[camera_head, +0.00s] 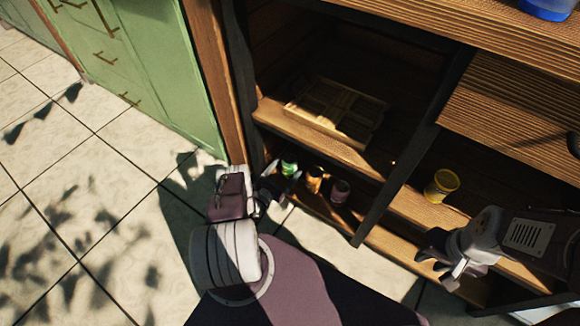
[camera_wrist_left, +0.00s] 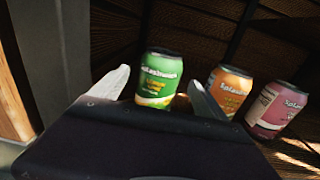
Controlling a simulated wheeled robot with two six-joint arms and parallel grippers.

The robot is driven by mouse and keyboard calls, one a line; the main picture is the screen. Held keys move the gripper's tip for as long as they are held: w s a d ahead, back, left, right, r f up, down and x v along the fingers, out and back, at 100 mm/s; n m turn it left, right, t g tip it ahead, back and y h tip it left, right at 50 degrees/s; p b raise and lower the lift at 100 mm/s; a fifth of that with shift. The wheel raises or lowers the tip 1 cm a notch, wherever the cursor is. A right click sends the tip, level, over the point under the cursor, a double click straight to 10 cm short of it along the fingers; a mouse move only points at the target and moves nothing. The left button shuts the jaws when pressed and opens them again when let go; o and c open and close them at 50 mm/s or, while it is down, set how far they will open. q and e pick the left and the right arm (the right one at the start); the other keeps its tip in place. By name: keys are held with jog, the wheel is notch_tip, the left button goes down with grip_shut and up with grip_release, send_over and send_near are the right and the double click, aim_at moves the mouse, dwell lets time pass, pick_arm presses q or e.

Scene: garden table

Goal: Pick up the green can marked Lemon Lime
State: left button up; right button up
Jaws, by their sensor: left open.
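The green can (camera_head: 289,165) stands on the bottom shelf of the wooden cabinet, at its left end. In the left wrist view the green can (camera_wrist_left: 160,78) stands upright between the fingertips, and its lower part is hidden by the gripper. My left gripper (camera_head: 281,183) is open in front of the can. It also shows in the left wrist view (camera_wrist_left: 158,90), with one finger on each side of the can; I cannot tell if they touch it. My right gripper (camera_head: 447,271) is at the lower right, in front of the cabinet, away from the can.
An orange can (camera_wrist_left: 230,88) stands right of the green can, near the right finger, and a pink can (camera_wrist_left: 275,108) stands further right. A dark post (camera_wrist_left: 60,45) is at the left.

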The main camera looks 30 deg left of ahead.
aim_at(293, 159)
pick_arm(q)
jog(key=shift+w, duration=0.55)
jog(key=shift+w+b, duration=0.4)
jog(key=w+b, duration=0.2)
jog(key=w, duration=0.2)
jog(key=shift+d+r+b, duration=0.1)
jog(key=shift+b, duration=0.2)
jog(key=shift+w+r, duration=0.15)
jog(key=shift+w, duration=0.05)
jog(key=shift+r, duration=0.1)
grip_shut()
notch_tip(293, 159, up, 10)
jog(key=p, duration=0.7)
jog(key=shift+p, duration=0.4)
